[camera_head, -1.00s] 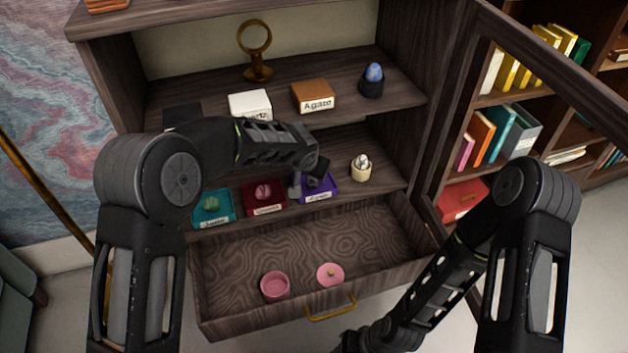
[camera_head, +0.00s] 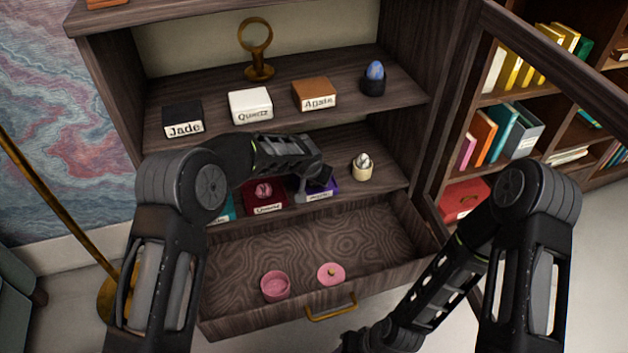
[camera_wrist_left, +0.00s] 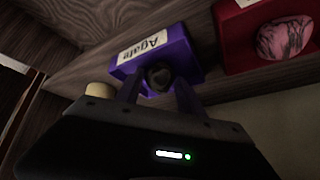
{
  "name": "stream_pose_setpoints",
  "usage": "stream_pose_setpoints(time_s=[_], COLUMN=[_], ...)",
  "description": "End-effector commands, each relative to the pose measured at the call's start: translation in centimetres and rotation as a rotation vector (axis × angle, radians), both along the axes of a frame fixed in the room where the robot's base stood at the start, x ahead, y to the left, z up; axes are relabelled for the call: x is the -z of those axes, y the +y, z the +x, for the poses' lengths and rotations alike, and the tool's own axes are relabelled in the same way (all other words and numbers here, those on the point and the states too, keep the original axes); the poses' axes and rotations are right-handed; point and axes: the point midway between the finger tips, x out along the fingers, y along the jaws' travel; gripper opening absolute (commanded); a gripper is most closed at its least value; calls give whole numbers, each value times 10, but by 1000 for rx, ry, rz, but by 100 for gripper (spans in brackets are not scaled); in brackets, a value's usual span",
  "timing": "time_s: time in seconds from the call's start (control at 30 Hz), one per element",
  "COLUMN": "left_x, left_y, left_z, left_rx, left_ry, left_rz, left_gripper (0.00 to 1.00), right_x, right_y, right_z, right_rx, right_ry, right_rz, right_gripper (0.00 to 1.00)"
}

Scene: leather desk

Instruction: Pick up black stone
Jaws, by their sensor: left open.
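The black stone (camera_wrist_left: 158,77) is a dark rounded lump on the purple stand (camera_wrist_left: 182,49), which has an "Agate" label. In the left wrist view it shows between the two fingers of my left gripper (camera_wrist_left: 158,88). The fingers are apart, one on each side of it; whether they touch it I cannot tell. In the head view my left gripper (camera_head: 314,186) is over the purple stand (camera_head: 330,188) on the lower shelf and hides the stone. My right arm reaches down at the lower right, and its fingers are not visible.
A red stand (camera_head: 266,194) with a pink stone (camera_wrist_left: 285,38) is beside the purple one. A cream holder (camera_head: 362,168) stands to its right. Labelled boxes (camera_head: 250,105) are on the shelf above.

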Motion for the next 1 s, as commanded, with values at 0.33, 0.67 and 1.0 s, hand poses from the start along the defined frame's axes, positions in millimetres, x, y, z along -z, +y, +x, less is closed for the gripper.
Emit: stream_pose_setpoints(time_s=[0.33, 0.67, 1.0], left_x=[0, 0, 0], left_y=[0, 0, 0], left_z=[0, 0, 0], left_rx=[0, 0, 0], left_ry=[0, 0, 0], left_rz=[0, 0, 0], left_gripper=[45, 39, 11], right_x=[0, 0, 0], right_y=[0, 0, 0], right_z=[0, 0, 0], right_rx=[0, 0, 0], right_ry=[0, 0, 0], right_rz=[0, 0, 0], right_gripper=[36, 36, 36])
